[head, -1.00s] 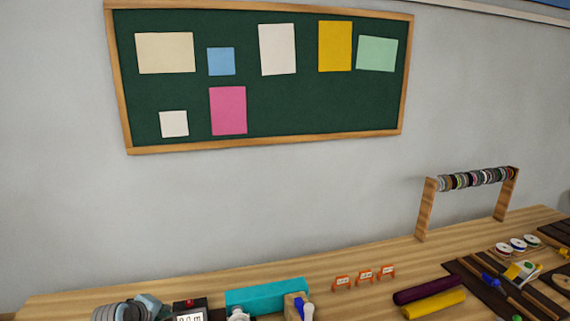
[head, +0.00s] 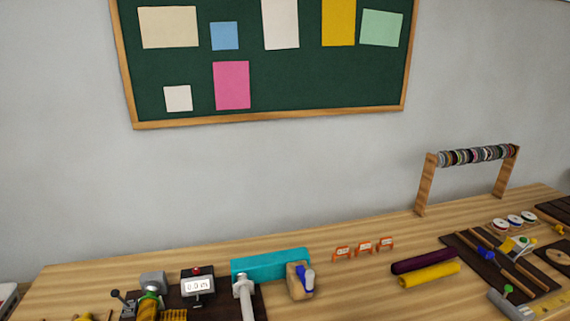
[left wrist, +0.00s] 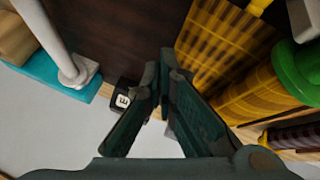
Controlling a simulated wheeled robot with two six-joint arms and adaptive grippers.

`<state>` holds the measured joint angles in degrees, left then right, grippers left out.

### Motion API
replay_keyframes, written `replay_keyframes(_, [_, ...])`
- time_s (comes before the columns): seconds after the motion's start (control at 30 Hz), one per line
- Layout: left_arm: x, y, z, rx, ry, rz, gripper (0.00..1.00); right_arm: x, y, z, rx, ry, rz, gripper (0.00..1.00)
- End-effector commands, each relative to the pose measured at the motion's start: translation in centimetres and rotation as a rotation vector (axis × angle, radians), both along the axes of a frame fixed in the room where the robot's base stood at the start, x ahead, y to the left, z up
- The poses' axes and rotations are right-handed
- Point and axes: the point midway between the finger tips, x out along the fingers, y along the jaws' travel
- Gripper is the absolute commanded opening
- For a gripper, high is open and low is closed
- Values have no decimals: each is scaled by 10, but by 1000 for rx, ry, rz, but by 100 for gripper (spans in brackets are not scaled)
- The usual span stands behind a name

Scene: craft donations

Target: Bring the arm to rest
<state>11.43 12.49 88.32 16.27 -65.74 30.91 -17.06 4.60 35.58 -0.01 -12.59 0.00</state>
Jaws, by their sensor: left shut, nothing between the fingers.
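My left gripper (left wrist: 166,62) shows in the left wrist view, its dark fingers meeting at the tips with nothing between them. It is over the dark board (left wrist: 130,35), apart from the yellow ribbed item (left wrist: 225,45) and the green-and-yellow item (left wrist: 300,70) to its right. Neither of my arms shows in the head view. My right gripper is in no view.
In the head view a workbench (head: 340,295) holds a display box (head: 198,287), a teal block (head: 272,265), a wooden block (head: 298,282), small orange stands (head: 364,248), purple (head: 425,262) and yellow (head: 430,274) rolls, and a spool rack (head: 427,185).

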Motion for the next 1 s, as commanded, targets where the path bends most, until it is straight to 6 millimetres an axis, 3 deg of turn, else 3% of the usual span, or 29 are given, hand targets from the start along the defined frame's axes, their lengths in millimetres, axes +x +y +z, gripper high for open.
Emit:
replay_keyframes(0.13, [-62, -13, -13, 105, 59, -135, 0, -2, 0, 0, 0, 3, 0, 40])
replay_keyframes(0.33, [-144, -24, -13, 232, 135, -302, 0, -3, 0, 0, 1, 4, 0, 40])
replay_keyframes(0.5, [-210, -29, -1, 322, 196, -423, 0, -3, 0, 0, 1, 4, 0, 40])
replay_keyframes(0.73, [-284, -29, 28, 411, 272, -549, 0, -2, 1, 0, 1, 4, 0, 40])
replay_keyframes(1.0, [-272, -20, -76, 395, 321, -541, 0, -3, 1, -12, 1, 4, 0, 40])
